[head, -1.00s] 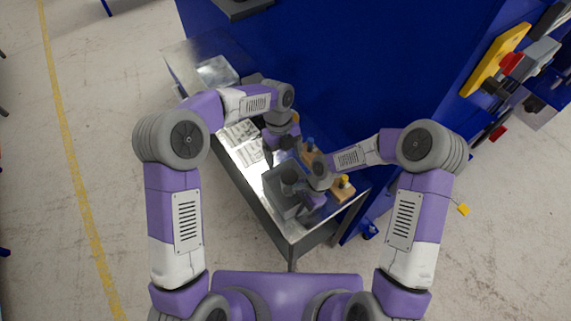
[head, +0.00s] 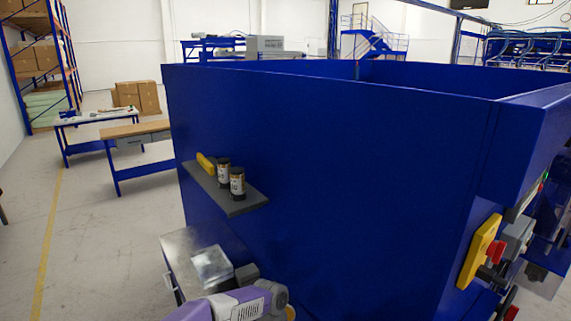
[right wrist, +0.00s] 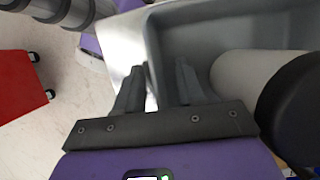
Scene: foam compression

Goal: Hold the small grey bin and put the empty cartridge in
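In the right wrist view, my right gripper (right wrist: 159,68) has its two dark fingers apart, with a visible gap between them. The rim of the small grey bin (right wrist: 172,30) runs down into this gap; I cannot tell whether the fingers touch it. A pale cylinder with a broad black end (right wrist: 240,72), likely the cartridge, lies in or above the bin at the right; which of these I cannot tell.
A blue machine wall (head: 330,170) fills the head view. Its dark shelf (head: 232,207) holds two black canisters (head: 237,184) with pale labels and a yellow object (head: 206,164). A metal table (head: 180,246) shows below. A red object (right wrist: 22,85) stands at left in the wrist view.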

